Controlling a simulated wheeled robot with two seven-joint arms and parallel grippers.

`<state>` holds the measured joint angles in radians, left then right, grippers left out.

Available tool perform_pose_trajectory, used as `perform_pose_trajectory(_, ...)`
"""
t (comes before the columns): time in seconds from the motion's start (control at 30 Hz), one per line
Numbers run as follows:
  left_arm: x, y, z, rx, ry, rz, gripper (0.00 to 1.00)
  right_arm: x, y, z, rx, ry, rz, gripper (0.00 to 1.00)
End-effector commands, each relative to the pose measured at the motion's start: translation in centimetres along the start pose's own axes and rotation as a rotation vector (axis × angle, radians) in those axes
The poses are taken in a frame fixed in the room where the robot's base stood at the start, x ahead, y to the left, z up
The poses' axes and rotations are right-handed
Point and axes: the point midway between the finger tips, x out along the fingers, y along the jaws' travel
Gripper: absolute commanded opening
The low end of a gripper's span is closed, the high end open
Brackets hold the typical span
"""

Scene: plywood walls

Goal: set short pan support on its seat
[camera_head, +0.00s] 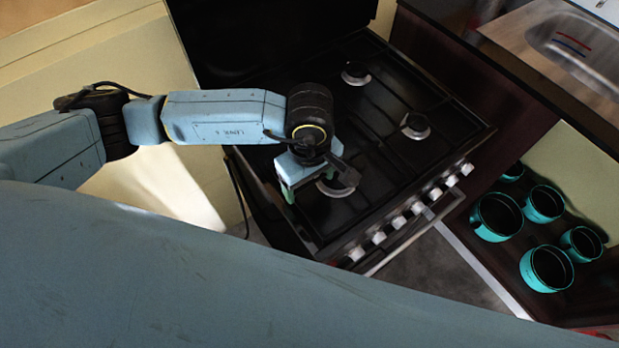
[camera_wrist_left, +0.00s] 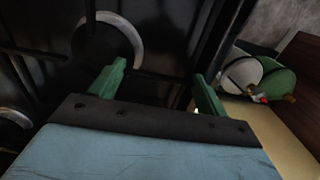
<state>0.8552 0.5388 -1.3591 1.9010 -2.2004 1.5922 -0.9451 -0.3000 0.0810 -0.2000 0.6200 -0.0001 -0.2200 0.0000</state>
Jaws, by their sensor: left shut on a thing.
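My left gripper (camera_head: 312,190) is low over the front left part of the black hob, next to a round burner (camera_head: 337,188). Its green fingers stand well apart in the left wrist view (camera_wrist_left: 159,74), shut on a dark piece between them. I take this piece to be the short pan support (camera_wrist_left: 153,90); its outline blends into the black hob. I cannot tell whether it touches its seat. A burner ring (camera_wrist_left: 122,35) shows just past the left finger in the wrist view. My right gripper is not in view.
The cooker (camera_head: 385,105) has more burners and a row of white knobs (camera_head: 415,208) along its front edge. Several teal pots (camera_head: 497,216) stand on a dark surface at the right. A metal sink (camera_head: 575,50) is at the upper right.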

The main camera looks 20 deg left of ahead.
Motion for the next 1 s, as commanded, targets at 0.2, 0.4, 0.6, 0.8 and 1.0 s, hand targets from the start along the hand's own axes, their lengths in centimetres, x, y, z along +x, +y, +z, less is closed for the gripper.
perform_pose_trajectory(0.2,0.1,0.07,-0.01,0.0,0.0,0.003,0.21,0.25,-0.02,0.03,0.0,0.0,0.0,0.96)
perform_pose_trajectory(0.4,0.24,0.07,0.0,0.0,0.0,0.003,0.21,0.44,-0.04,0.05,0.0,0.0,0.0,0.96)
perform_pose_trajectory(0.6,0.27,0.04,-0.01,0.0,0.0,0.002,0.92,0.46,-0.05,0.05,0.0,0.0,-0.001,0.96)
perform_pose_trajectory(0.8,0.35,-0.12,0.0,0.0,0.0,-0.004,1.0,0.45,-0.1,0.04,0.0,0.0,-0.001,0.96)
perform_pose_trajectory(1.0,0.43,-0.27,0.0,0.001,0.0,-0.01,1.0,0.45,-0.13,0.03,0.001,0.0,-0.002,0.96)
